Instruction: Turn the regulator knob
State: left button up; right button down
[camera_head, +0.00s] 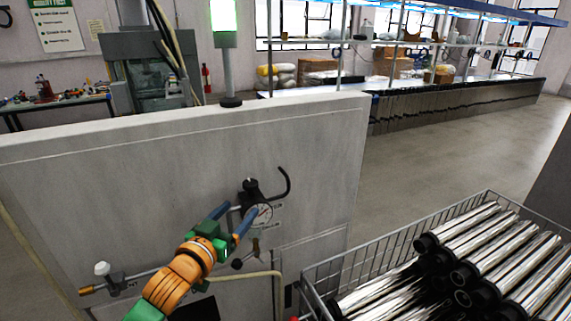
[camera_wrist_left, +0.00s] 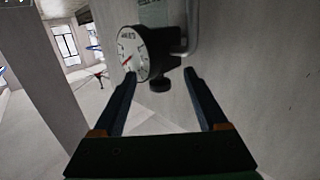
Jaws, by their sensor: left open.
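The black regulator (camera_head: 250,190) with its round white gauge (camera_head: 263,215) is mounted on the grey panel. In the left wrist view, the gauge (camera_wrist_left: 132,52) faces left beside the black regulator body (camera_wrist_left: 161,46). A small black knob (camera_wrist_left: 160,85) juts from the body toward the gripper. My left gripper (camera_head: 238,211) is open at the regulator, and its blue fingers partly cover it in the head view. In the wrist view, the left gripper (camera_wrist_left: 160,73) has one finger on either side of the knob, with gaps visible. My right gripper is not in view.
A wire basket (camera_head: 400,243) of shiny metal tubes with black ends stands at the right. A curved black hook (camera_head: 286,182) sticks out beside the regulator. A valve with a white cap (camera_head: 102,268) and a pale hose (camera_head: 277,285) are lower on the panel (camera_head: 120,190).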

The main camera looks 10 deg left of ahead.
aim_at(250, 182)
pick_arm(q)
jog(key=shift+t, duration=0.3)
jog(key=r, duration=0.1)
jog(key=w+r, duration=0.1)
jog(key=r+p, duration=0.1)
jog(key=r, duration=0.1)
jog(key=shift+w+d, duration=0.15)
jog(key=shift+w, duration=0.1)
jog(key=w, duration=0.3)
jog(key=w+d+p, duration=0.1)
jog(key=shift+w+d+f, duration=0.1)
jog(key=shift+w+f, duration=0.2)
jog(key=shift+w, duration=0.1)
jog(key=shift+w+f, duration=0.1)
jog(key=shift+w, duration=0.2)
jog(key=shift+s, duration=0.15)
jog(key=shift+c, duration=1.3)
grip_shut()
